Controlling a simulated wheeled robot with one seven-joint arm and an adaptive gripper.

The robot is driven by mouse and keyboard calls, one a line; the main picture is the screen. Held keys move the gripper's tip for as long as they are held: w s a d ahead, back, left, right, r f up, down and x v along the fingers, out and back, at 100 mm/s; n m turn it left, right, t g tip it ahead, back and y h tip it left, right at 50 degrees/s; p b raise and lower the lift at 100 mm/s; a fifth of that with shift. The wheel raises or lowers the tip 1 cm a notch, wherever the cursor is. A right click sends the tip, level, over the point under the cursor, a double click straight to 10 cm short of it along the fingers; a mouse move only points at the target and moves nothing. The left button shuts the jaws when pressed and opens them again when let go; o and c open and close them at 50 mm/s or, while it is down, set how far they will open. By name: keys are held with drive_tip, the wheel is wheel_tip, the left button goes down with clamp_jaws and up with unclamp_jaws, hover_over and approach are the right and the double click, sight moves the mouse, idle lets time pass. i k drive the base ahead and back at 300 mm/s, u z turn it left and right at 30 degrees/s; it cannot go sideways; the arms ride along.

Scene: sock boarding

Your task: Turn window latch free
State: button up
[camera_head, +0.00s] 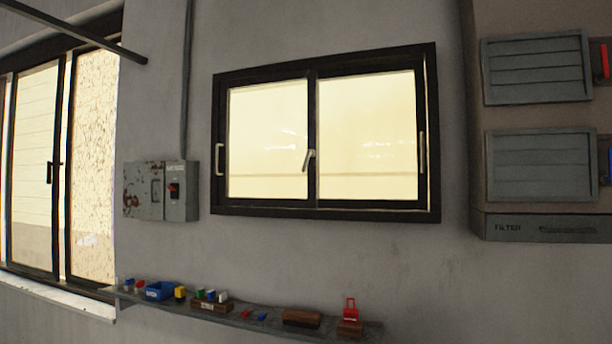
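A dark-framed sliding window (325,204) with two bright panes is set in the grey wall, in the middle of the head view. A small metal latch (309,160) sits on the middle upright where the two panes meet. Its lever leans, with the upper end to the right. A pale handle (219,159) is on the left side of the frame, and another pale handle (422,153) is on the right side. My gripper is not in view, so nothing is seen touching the latch.
Below the window a narrow shelf (270,324) holds small coloured items and brown blocks. A grey electrical box (180,192) with a red switch is left of the window. Louvred panels (540,165) stand at the right. Another window (66,180) is at the far left.

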sight(311, 153)
drive_tip(key=k, duration=0.4)
drive_tip(key=u, duration=2)
drive_tip(key=i, duration=1.35)
drive_tip(key=z, duration=2.05)
